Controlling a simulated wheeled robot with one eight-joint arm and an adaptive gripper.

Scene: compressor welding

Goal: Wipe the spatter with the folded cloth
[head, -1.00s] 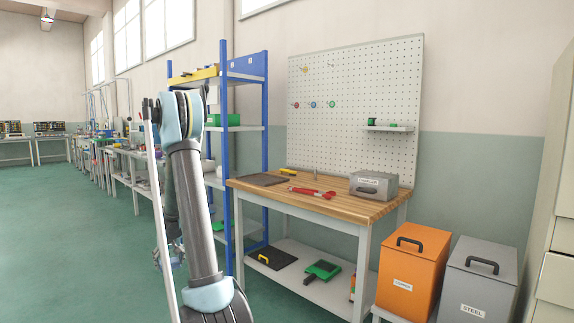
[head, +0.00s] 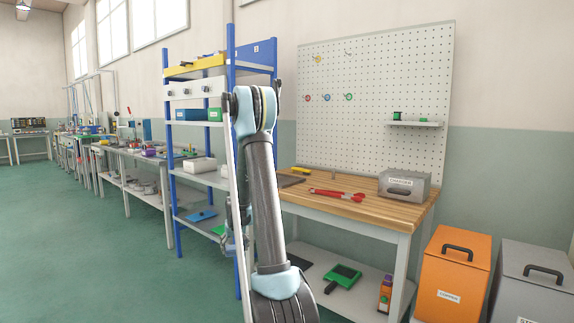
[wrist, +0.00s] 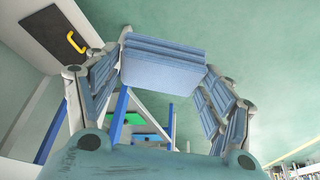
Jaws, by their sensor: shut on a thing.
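My gripper (wrist: 162,72) is shut on the folded cloth (wrist: 163,64), a blue layered pad held between the two padded fingers in the wrist view. In the head view my gripper (head: 234,242) hangs low behind my arm, in front of the blue-post shelf. The cloth cannot be made out there. I cannot make out any spatter in either view.
An orange bin (head: 452,277) and a grey bin (head: 535,287) stand right. Green floor at left is open.

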